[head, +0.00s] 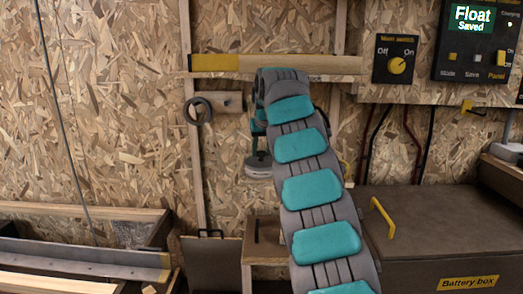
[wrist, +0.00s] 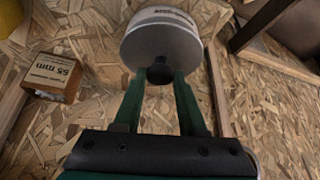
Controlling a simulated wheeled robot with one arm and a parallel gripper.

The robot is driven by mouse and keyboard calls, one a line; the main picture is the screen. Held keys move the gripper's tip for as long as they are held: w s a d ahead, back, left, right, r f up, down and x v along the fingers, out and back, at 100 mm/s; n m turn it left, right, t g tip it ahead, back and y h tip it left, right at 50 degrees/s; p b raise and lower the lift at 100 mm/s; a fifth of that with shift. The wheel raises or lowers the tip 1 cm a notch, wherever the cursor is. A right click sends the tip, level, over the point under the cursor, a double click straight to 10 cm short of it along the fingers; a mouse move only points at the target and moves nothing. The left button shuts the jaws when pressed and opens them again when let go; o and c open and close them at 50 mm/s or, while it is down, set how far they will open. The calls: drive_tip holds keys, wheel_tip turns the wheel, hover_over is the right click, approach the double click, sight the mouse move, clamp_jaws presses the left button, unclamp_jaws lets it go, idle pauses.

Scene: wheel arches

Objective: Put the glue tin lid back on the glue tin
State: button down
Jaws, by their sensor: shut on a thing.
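My gripper (wrist: 160,78) has green fingers and is shut on the dark knob (wrist: 160,72) of a round grey disc-shaped thing, which looks like the glue tin lid (wrist: 165,45). Its pale side has small dark lettering at the top of the wrist view. In the head view the lid (head: 258,166) shows as a short grey disc below my arm, in front of the wall. I cannot make out a separate glue tin in either view.
A wooden block labelled 55 mm (wrist: 52,78) is at the left of the wrist view. In the head view a dark ring (head: 197,111) is at the wall beside a yellow-ended rail (head: 215,62).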

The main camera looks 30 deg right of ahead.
drive_tip(key=shift+f, duration=0.15)
drive_tip(key=shift+c, duration=2.4)
unclamp_jaws()
drive_tip(key=shift+r+p, duration=0.4)
drive_tip(key=shift+r, duration=0.1)
drive_tip(key=p+v, duration=0.1)
drive_tip(key=v, duration=1.1)
drive_tip(key=shift+a, duration=0.15)
